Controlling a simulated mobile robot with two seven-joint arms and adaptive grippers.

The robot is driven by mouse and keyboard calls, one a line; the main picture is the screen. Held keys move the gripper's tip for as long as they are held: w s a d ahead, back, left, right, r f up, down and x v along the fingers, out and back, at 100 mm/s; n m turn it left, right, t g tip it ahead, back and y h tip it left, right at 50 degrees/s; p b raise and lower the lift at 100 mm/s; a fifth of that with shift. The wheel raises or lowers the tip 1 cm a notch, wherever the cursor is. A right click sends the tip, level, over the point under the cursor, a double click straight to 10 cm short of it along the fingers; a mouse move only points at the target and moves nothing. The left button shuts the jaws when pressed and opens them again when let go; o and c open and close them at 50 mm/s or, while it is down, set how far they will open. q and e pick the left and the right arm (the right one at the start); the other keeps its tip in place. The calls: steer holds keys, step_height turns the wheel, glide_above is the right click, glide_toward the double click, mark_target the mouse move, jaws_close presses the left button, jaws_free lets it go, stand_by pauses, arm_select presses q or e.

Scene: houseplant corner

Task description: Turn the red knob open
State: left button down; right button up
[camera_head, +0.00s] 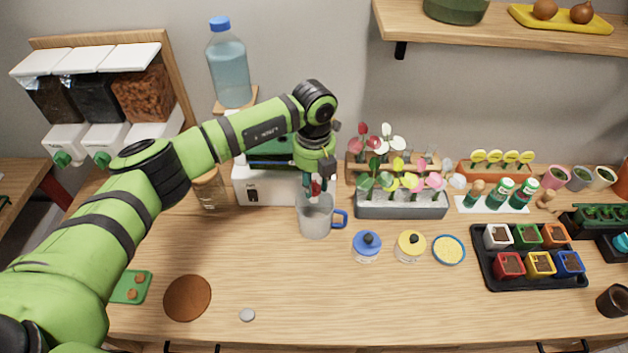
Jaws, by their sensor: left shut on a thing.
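My left gripper (315,187) points down from the end of the green arm, above the grey cup with a blue handle (314,222). It is shut on the red knob (316,188), of which only a small red part shows between the fingers. The knob's mount and its turn angle are hidden by the gripper. The cup stands upright on the counter, below the gripper, in front of the white box-shaped appliance (262,187). My right gripper is out of view.
A water bottle (229,70) stands behind my left arm, and dispensers (66,140) are at the left. Blue-lidded (367,245) and yellow-lidded (410,246) jars stand right of the cup. A planter of flowers (400,208) is behind them. The front middle counter is mostly clear.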

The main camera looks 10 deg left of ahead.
arm_select(q)
steer(key=shift+f+m+b, duration=0.15)
steer(key=shift+m+b, duration=0.15)
steer(key=shift+b, duration=0.35)
steer(key=m+b, duration=0.8)
steer(key=b, duration=0.2)
steer(key=shift+f, duration=0.1)
steer(key=shift+m+b, duration=1.05)
steer(key=shift+m, duration=0.05)
steer(key=m+b, duration=0.2)
steer(key=m, duration=0.1)
steer(key=shift+m, duration=0.3)
steer(key=shift+r+m+b, duration=0.25)
steer(key=shift+m+b, duration=0.55)
steer(key=shift+m, duration=0.9)
steer(key=c, duration=0.9)
jaws_free()
